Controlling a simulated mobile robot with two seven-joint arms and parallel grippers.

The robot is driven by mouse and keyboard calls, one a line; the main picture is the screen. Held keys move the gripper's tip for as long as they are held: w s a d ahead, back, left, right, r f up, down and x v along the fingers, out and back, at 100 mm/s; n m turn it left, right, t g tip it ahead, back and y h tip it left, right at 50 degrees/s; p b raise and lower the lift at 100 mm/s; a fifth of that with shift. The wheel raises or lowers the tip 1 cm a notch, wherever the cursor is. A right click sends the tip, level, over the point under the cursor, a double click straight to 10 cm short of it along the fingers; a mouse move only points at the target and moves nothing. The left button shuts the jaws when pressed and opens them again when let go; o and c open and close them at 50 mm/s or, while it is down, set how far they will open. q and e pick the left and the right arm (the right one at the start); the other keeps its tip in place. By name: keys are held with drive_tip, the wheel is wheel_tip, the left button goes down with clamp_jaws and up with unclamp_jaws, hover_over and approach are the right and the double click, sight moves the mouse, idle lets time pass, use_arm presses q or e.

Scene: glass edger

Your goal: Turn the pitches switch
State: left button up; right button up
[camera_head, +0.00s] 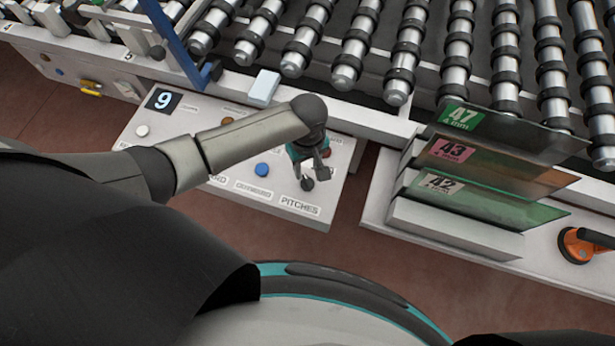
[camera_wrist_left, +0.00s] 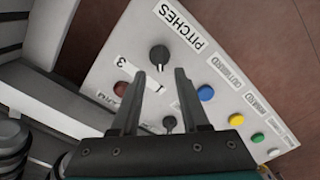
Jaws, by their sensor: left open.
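The pitches switch is a black rotary knob (camera_head: 307,184) on the light control panel (camera_head: 140,118), just above the PITCHES label (camera_head: 299,205). In the left wrist view the knob (camera_wrist_left: 160,54) sits beside the same label, with the numbers 1 and 3 near it. My left gripper (camera_head: 311,174) is open and points down at the panel close to the knob. In the left wrist view its two fingers (camera_wrist_left: 160,74) are apart, and the knob shows just past the tips, roughly centred between them. I cannot tell whether they touch it. My right gripper is not in view.
A blue button (camera_head: 263,170) and other coloured buttons are on the panel. A second black knob (camera_wrist_left: 170,123) shows between the fingers in the wrist view. A rack with glass sheets (camera_head: 455,225) stands to the right. Rollers (camera_head: 350,60) run behind the panel.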

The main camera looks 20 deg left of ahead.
sight(308, 181)
use_arm(q)
wheel_tip(308, 181, down, 6)
drive_tip(key=shift+f+b, duration=0.25)
drive_tip(key=shift+b, duration=0.55)
clamp_jaws()
